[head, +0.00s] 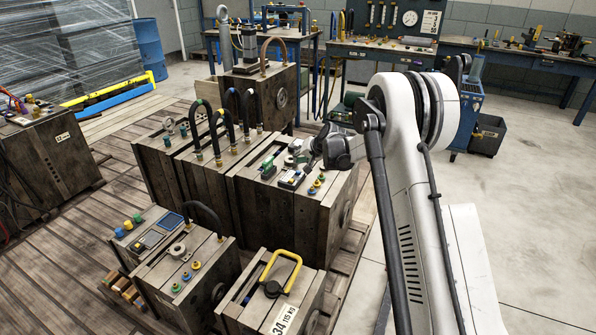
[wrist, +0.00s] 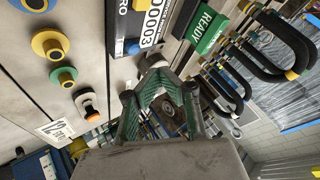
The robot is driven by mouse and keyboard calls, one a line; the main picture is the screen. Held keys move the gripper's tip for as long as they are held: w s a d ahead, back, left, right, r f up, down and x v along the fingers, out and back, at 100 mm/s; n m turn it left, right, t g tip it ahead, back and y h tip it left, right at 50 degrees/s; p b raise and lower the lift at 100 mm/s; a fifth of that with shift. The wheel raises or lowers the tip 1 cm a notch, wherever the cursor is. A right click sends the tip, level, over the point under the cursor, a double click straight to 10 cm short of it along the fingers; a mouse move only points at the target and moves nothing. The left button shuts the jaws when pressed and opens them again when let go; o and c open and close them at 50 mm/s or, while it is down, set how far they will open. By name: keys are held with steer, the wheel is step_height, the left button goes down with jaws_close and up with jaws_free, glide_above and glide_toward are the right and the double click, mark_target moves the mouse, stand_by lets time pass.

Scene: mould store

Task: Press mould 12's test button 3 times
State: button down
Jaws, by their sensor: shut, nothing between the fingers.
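Mould 12 (head: 290,215) is a dark wooden-sided block with a pale top, right of centre in the head view. In the wrist view a small label (wrist: 56,131) on its top seems to read 12. A black counter (wrist: 148,22) shows digits ending in 3, beside a green READY tag (wrist: 206,30). My gripper (head: 294,159) is shut and empty, low over the mould's top. In the wrist view its green fingertips (wrist: 155,80) meet just below a pale round piece (wrist: 152,62), perhaps the test button; the fingers partly hide it, and contact cannot be told.
Coloured fittings (wrist: 50,45) stand on the top near the counter. Black looped hoses (head: 232,115) rise from the mould to the left. A smaller mould with a yellow handle (head: 283,268) stands in front. Open concrete floor (head: 530,200) lies to the right.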

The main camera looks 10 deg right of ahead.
mark_target(299, 172)
steer(key=shift+r+p, duration=0.45)
steer(key=shift+r, duration=1.05)
steer(key=shift+r, duration=0.15)
steer(key=s+a+r+n+h+p, duration=0.15)
steer(key=s+r+p, duration=0.35)
steer(key=s+r, duration=2)
steer(key=s+d+r+n+h+p, duration=0.1)
steer(key=s+h+p, duration=0.2)
steer(key=s, duration=3)
steer(key=shift+s+r+n+g+p, duration=0.2)
steer(key=shift+s+n+g+p, duration=0.15)
steer(key=shift+p, duration=0.25)
steer(key=shift+w+d, duration=0.1)
